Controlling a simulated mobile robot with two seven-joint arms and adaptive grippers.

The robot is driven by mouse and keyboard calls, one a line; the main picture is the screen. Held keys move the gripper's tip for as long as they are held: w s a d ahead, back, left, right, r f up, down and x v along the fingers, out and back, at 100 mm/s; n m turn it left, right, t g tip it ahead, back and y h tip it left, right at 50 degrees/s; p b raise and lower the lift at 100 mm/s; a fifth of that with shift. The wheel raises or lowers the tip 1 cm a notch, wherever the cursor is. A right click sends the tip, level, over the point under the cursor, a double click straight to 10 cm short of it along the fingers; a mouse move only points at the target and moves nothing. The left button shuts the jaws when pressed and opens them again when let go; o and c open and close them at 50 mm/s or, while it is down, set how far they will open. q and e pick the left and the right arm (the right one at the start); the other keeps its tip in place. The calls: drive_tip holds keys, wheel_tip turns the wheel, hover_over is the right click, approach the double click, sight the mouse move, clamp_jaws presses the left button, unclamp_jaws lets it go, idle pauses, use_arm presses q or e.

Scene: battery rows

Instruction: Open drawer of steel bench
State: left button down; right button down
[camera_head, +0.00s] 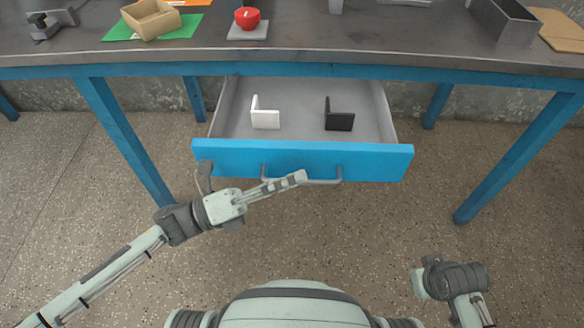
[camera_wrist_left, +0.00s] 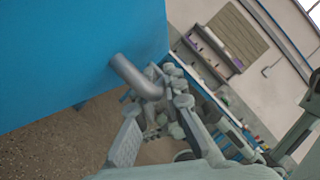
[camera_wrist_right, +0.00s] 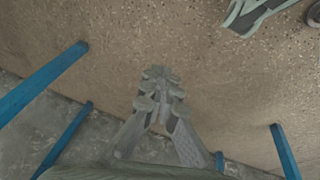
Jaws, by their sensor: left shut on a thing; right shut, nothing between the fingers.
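The blue-fronted drawer (camera_head: 303,160) of the steel bench (camera_head: 300,58) stands pulled out below the bench top. Inside lie a white L-shaped piece (camera_head: 265,117) and a black L-shaped piece (camera_head: 340,118). A grey bar handle (camera_head: 322,181) is on the drawer front. My left gripper (camera_head: 285,183) is at the left part of this handle. In the left wrist view the fingers of my left gripper (camera_wrist_left: 158,108) are shut on the handle (camera_wrist_left: 135,77). My right gripper (camera_wrist_right: 160,98) is shut and empty above the floor, away from the bench.
On the bench top are a cardboard tray (camera_head: 150,18) on a green mat (camera_head: 180,32), a red round object (camera_head: 247,18) on a grey pad (camera_head: 249,31), and a dark open box (camera_head: 503,22). Blue bench legs (camera_head: 120,135) stand either side of the drawer. The speckled floor is clear.

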use_arm(q)
drive_tip(key=s, duration=0.4)
drive_tip(key=shift+s+a, duration=0.1)
drive_tip(key=shift+s, duration=0.1)
use_arm(e)
drive_tip(key=shift+s+f, duration=0.15)
drive_tip(key=shift+f, duration=0.65)
drive_tip(key=shift+a, duration=0.15)
use_arm(q)
drive_tip(key=c, duration=1.9)
unclamp_jaws()
use_arm(e)
drive_tip(key=shift+r, duration=0.1)
use_arm(q)
drive_tip(key=v, duration=1.2)
drive_tip(key=shift+f, duration=0.1)
